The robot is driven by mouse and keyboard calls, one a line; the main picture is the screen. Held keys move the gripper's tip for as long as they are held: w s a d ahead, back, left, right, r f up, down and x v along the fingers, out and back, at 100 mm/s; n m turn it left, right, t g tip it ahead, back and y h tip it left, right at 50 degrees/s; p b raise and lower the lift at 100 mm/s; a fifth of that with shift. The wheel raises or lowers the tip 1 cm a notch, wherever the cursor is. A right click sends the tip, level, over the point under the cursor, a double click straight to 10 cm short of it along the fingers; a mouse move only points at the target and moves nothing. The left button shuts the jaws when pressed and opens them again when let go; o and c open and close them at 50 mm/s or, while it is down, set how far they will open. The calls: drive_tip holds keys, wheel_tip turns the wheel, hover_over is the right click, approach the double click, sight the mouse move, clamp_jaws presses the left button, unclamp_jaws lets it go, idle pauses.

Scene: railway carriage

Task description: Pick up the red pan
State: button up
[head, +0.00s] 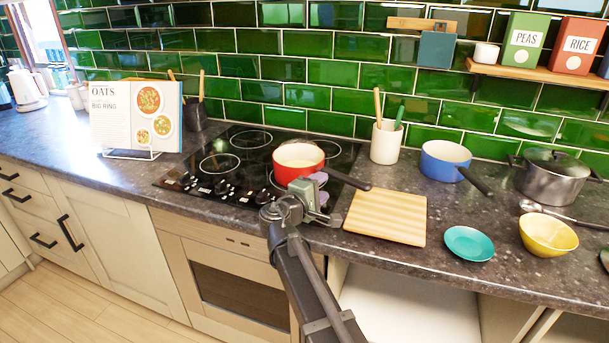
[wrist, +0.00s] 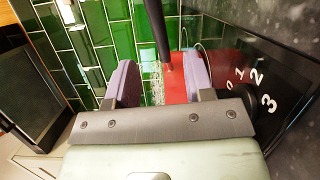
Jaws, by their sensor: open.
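The red pan (head: 309,174) sits on the black hob, with a cream inside and a dark handle (head: 347,181) pointing right and toward the front. My gripper (head: 320,188) is open at the pan's front right side, close to where the handle joins. In the wrist view the two purple fingers stand apart with my gripper (wrist: 160,82) holding nothing. The dark handle (wrist: 155,30) and part of the red pan (wrist: 176,85) show between and beyond the fingers. The right finger hides part of the pan, and contact cannot be told.
A wooden board (head: 386,218) lies right of the hob, with a utensil pot (head: 385,143) behind it. A blue pan (head: 440,163), a teal plate (head: 469,243), a yellow bowl (head: 548,236) and a grey pot (head: 550,182) stand further right. A recipe book (head: 135,115) stands left.

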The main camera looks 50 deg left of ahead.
sight(333, 176)
drive_tip(key=w, duration=0.2)
drive_tip(key=w+a, duration=0.1)
drive_tip(key=w, duration=0.5)
drive_tip(key=shift+w+a+f, duration=0.1)
drive_tip(key=shift+a+f, duration=0.05)
drive_tip(key=shift+a, duration=0.25)
clamp_jaws()
